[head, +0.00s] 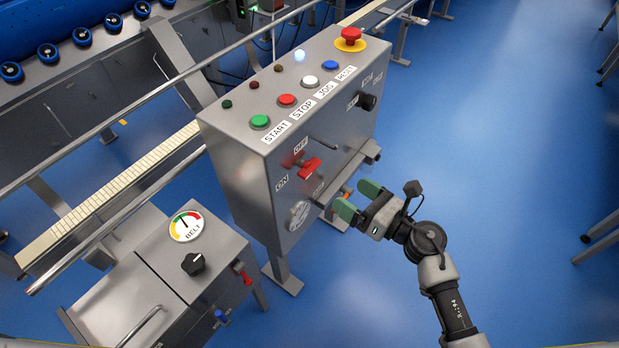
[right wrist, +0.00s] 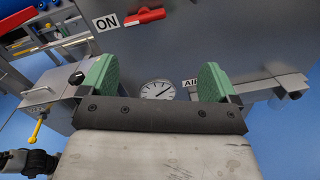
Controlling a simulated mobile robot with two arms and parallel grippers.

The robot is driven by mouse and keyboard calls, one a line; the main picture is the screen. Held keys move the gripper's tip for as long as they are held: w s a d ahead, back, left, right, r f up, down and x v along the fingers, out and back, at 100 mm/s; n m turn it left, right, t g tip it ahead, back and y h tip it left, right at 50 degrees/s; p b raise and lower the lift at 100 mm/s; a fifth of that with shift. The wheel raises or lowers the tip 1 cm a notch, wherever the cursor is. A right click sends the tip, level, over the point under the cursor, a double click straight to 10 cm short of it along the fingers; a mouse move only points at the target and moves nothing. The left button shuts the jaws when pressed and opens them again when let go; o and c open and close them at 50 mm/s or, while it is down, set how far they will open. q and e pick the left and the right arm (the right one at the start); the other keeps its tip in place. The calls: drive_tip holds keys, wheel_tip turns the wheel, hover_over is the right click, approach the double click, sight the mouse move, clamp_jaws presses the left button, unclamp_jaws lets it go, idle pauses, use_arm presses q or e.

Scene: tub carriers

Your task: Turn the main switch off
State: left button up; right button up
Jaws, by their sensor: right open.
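The main switch (head: 310,167) is a red handle on the side face of the grey control box, between an ON label (head: 282,184) and an OFF label (head: 300,146). In the right wrist view the red handle (right wrist: 145,16) lies roughly level at the top edge, right of the ON label (right wrist: 107,22). I cannot tell for sure which label it is set to. My right gripper (head: 357,199) is open and empty, in front of that face, below and right of the switch, apart from it. Its green fingers (right wrist: 160,82) show in the right wrist view. My left gripper is not in view.
The control box (head: 235,165) carries push buttons, a red emergency stop (head: 351,37) and a black knob (head: 367,101). A round gauge (right wrist: 158,90) and an AIR label sit below the switch. A belt cabinet (head: 150,262) stands left.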

sight(314, 170)
drive_tip(key=w+a+r+n, duration=0.1)
drive_tip(key=a, duration=0.1)
drive_tip(key=w+a+r+n, duration=0.1)
drive_tip(key=w+a, duration=0.1)
drive_tip(key=a, duration=0.1)
drive_tip(key=w+a+n+g, duration=0.1)
drive_tip(key=a+n, duration=0.1)
drive_tip(key=shift+w+a+r+y, duration=0.25)
drive_tip(key=shift+a+r+y, duration=0.05)
drive_tip(key=shift+a+r, duration=0.1)
drive_tip(key=shift+w+a, duration=0.45)
drive_tip(key=shift+a, duration=0.15)
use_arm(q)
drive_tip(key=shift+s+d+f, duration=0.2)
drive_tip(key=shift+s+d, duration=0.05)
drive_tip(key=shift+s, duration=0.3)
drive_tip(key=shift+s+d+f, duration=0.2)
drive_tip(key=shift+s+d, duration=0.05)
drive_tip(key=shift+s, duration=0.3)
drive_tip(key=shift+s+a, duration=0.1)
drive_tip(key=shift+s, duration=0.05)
use_arm(e)
drive_tip(key=shift+c, duration=0.3)
drive_tip(key=c, duration=0.9)
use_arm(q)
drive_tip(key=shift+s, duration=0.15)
